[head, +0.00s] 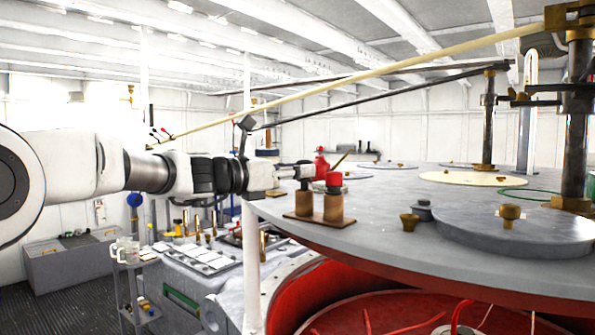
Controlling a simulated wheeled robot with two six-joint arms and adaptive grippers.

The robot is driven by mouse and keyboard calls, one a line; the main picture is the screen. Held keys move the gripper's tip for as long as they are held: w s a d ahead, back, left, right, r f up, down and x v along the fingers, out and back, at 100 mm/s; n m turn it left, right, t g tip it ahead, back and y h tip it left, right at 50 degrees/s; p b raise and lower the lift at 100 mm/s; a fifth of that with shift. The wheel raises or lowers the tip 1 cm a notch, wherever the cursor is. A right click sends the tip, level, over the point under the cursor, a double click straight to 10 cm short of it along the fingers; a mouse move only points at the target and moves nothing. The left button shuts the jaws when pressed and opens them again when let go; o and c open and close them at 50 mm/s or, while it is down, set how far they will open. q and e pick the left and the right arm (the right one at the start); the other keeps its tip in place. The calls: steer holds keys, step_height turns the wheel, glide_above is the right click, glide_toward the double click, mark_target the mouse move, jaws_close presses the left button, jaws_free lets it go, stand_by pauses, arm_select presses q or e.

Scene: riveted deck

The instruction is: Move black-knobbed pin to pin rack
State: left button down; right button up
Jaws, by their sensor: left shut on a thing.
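My left gripper (300,172) reaches in from the left above the deck edge, over a small brown rack with two upright cylinders. It is shut on a small dark piece above the left cylinder (304,204), which looks like the black-knobbed pin; the fingers hide most of it. I cannot tell whether the pin is inside the cylinder or just above it. The right cylinder (333,207) carries a red-knobbed piece (333,180). The rack's brown base (318,219) stands near the left rim of the grey deck. My right gripper is not in view.
A red object (321,165) stands just behind the rack. A brass knob (409,222) and a round grey lid (510,232) lie to the right on the deck (375,240). A long pale bar (400,72) slopes overhead. A lower bench with a tray (200,258) is at left.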

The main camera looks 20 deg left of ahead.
arm_select(q)
steer(key=shift+f+b, duration=0.75)
steer(key=shift+f, duration=0.15)
steer(key=c, duration=0.7)
jaws_free()
steer(key=v, duration=0.7)
steer(key=shift+s+a, duration=0.1)
steer(key=shift+s, duration=0.05)
steer(key=shift+a, duration=0.1)
